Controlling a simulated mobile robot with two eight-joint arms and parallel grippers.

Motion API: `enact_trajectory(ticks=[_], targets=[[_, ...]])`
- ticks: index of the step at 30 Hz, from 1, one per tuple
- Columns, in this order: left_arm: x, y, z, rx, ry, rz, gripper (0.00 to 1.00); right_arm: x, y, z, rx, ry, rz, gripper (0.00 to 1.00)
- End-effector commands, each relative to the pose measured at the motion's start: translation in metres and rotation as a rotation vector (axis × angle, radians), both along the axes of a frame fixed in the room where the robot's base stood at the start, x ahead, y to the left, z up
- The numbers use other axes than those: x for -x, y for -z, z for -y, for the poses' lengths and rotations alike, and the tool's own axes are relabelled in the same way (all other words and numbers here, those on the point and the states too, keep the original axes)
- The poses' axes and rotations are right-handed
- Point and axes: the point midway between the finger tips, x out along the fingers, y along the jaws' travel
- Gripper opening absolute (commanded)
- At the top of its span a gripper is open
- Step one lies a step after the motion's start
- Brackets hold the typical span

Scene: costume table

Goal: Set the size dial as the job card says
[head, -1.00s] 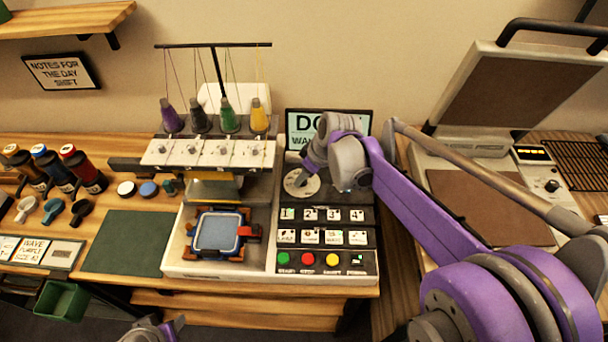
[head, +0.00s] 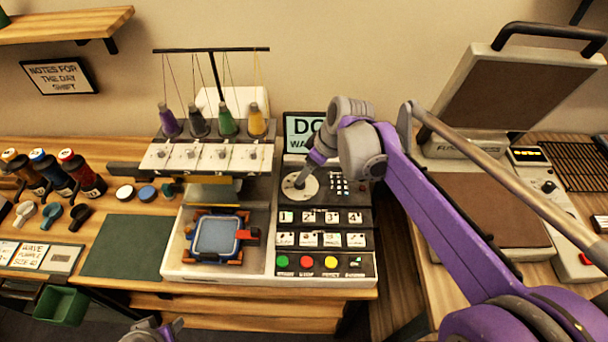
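The size dial appears to be the pale round disc (head: 297,190) on the control panel of the embroidery machine (head: 190,270). My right gripper (head: 302,182) points down at the middle of the disc, its narrow tip at or just above the centre. The tip hides the hub, and I cannot tell whether it touches or grips. A job card (head: 31,255) at the far left reads "WAVE PURPLE SIZE 40", the number being small. My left gripper (head: 160,328) is low at the bottom edge, away from the machine and partly cut off; its opening is unclear.
A screen (head: 303,130) stands behind the dial, partly hidden by my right arm. Rows of picture buttons (head: 320,217) and coloured buttons (head: 306,262) lie in front. A hoop (head: 216,236) sits at the left. A heat press (head: 490,215) stands at the right.

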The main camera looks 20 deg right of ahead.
Motion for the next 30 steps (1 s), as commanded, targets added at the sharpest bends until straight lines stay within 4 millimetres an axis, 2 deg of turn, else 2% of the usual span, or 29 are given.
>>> enact_trajectory(ticks=[3, 10, 26, 30], targets=[[-0.001, -0.003, 0.000, 0.000, 0.000, 0.001, 0.50, 0.008, -0.022, 0.005, 0.001, 0.002, 0.001, 0.66], [-0.001, -0.005, 0.000, 0.000, 0.000, 0.002, 0.50, 0.015, -0.044, 0.009, 0.002, 0.001, 0.001, 0.66], [-0.001, -0.005, 0.000, 0.000, 0.000, 0.002, 0.50, 0.016, -0.046, 0.009, 0.001, 0.000, 0.000, 0.66], [-0.002, -0.006, 0.000, 0.000, 0.000, 0.003, 0.50, 0.027, -0.042, 0.002, 0.003, 0.025, -0.003, 0.66]])
